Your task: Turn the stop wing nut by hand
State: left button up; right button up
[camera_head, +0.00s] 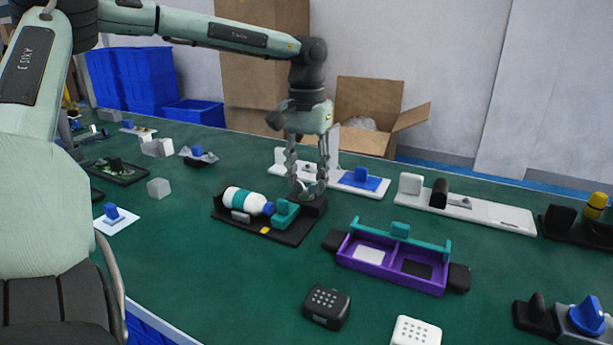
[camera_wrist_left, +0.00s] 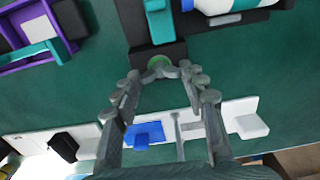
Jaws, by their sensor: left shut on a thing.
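The black fixture (camera_head: 262,227) lies on the green table and holds a white bottle with a teal band (camera_head: 244,201) on its side, with a teal block (camera_head: 285,211) beside the bottle's blue cap. At its right end is a dark block (camera_head: 315,205) with a small green wing nut (camera_wrist_left: 160,64) on it. My left gripper (camera_head: 307,188) points down over this block, its fingers shut on the wing nut. In the left wrist view the fingertips (camera_wrist_left: 168,72) meet at the nut, which they partly cover. My right gripper is in neither view.
A purple tray (camera_head: 388,274) with a teal bar sits right of the fixture. A white plate with a blue block (camera_head: 366,179) lies just behind my gripper. A white board (camera_head: 490,212) lies farther right. Black and white boxes stand in front. Green table between them is bare.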

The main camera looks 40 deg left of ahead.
aim_at(306, 181)
pick_arm(q)
jog(key=shift+w+a+r, duration=0.1)
jog(key=shift+w+r, duration=0.1)
jog(key=shift+r, duration=0.1)
jog(key=o, duration=1.1)
jog(key=shift+s, duration=0.15)
jog(key=shift+o, duration=0.4)
jog(key=shift+f, duration=0.15)
notch_tip(306, 181, up, 12)
jog(key=shift+s, duration=0.1)
